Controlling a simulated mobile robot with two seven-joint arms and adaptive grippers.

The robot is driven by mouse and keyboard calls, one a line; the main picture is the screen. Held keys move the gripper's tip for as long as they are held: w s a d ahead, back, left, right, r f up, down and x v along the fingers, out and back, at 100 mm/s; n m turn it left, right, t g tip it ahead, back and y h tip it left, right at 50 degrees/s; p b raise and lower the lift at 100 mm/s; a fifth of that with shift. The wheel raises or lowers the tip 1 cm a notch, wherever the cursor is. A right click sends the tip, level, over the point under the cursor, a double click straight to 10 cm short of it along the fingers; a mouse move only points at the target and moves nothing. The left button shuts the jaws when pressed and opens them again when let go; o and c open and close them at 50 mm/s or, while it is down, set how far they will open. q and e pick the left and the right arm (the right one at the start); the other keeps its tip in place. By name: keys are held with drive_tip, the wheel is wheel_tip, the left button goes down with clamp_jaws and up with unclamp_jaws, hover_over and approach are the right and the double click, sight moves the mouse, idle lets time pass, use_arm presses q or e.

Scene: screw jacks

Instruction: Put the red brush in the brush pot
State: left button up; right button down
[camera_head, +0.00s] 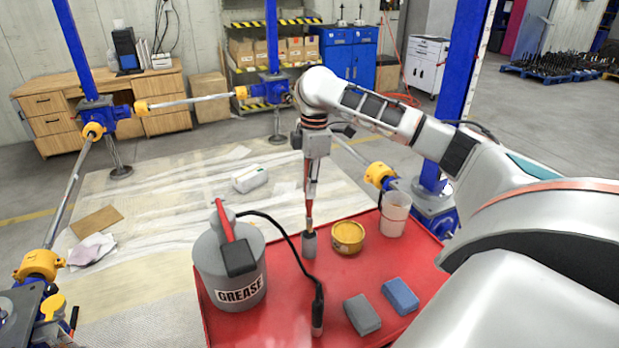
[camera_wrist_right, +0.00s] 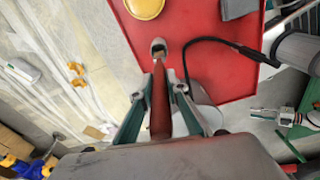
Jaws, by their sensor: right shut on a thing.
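The red brush (camera_wrist_right: 160,100) is held upright in my right gripper (camera_wrist_right: 158,108), which is shut on it. In the head view my right gripper (camera_head: 311,190) is above the red table and the brush's lower part (camera_head: 309,212) points down.
On the red table (camera_head: 284,283) stand a grease can (camera_head: 215,272) with a black hose, a yellow tin (camera_head: 348,236), a whitish cup (camera_head: 394,214), a grey block (camera_head: 362,314) and a blue block (camera_head: 400,296). Blue screw jacks (camera_head: 98,113) with shafts stand around the floor sheet.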

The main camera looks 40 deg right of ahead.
sight(309, 216)
drive_tip(key=shift+f, duration=2.95)
use_arm(q)
drive_tip(key=shift+w+a+r, duration=0.1)
drive_tip(key=shift+w+r, duration=0.05)
drive_tip(key=shift+w, duration=0.05)
use_arm(e)
drive_tip(key=shift+f, duration=0.35)
drive_tip(key=c, duration=2)
unclamp_jaws()
drive_tip(key=shift+o, duration=0.5)
use_arm(q)
drive_tip(key=shift+d, duration=0.2)
